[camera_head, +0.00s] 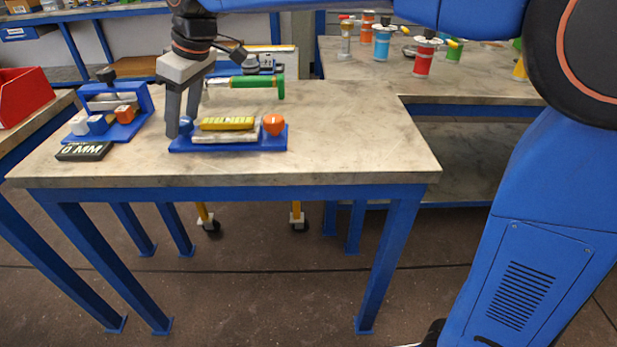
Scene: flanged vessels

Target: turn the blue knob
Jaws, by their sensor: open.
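The blue knob (186,125) is at the left end of a blue base (240,145) on the near table, partly hidden by my gripper. My gripper (181,124) points down at the knob, with its grey fingers apart. One finger is at the left of the knob and the other is above or behind it; I cannot tell whether they touch it. An orange knob (273,124) is at the right end of the same base. A yellow labelled block (228,123) lies between the knobs on a pale block.
Left on the table (350,150) stand a blue fixture (128,128) with orange, blue and white blocks and a black "6 MM" plate (84,151). A green-handled tool (255,82) lies behind. Flanged vessels (424,58) stand at back right. The table's right side is clear.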

